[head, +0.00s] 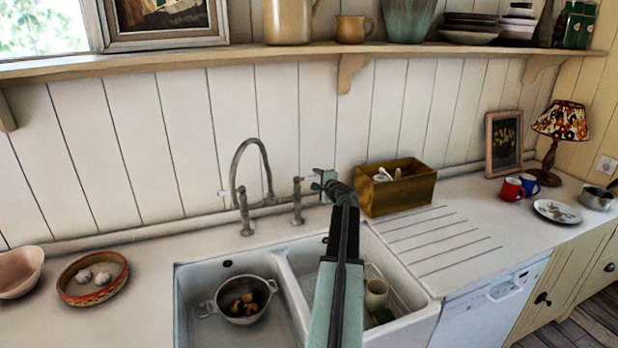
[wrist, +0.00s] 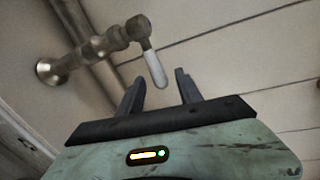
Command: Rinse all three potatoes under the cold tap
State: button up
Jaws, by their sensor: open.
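Brown-yellow potatoes (head: 246,301) lie in a grey two-handled colander or pan (head: 240,320) in the left sink basin; I cannot count them surely. The bridge tap (head: 236,165) has a tall curved spout above the left basin, and no water shows below it. Its right valve (head: 297,204) stands beside my gripper (head: 325,176). In the wrist view, the tap's white lever (wrist: 154,66) points down toward the gap between the fingers of my open gripper (wrist: 158,84). I cannot tell whether they touch. My arm hides part of the right basin.
The right basin holds a beige cup (head: 376,292) and a rack. A wooden box (head: 397,189) stands right behind the drainer. A terracotta dish (head: 72,293) with pale bulbs and a pink bowl (head: 19,273) sit left. A shelf (head: 270,58) runs above.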

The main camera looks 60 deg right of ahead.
jog(key=x, duration=0.5)
jog(key=shift+d+b, duration=0.1)
jog(key=shift+b, duration=0.3)
grip_shut()
jog(key=shift+f, duration=0.1)
dwell(0.8)
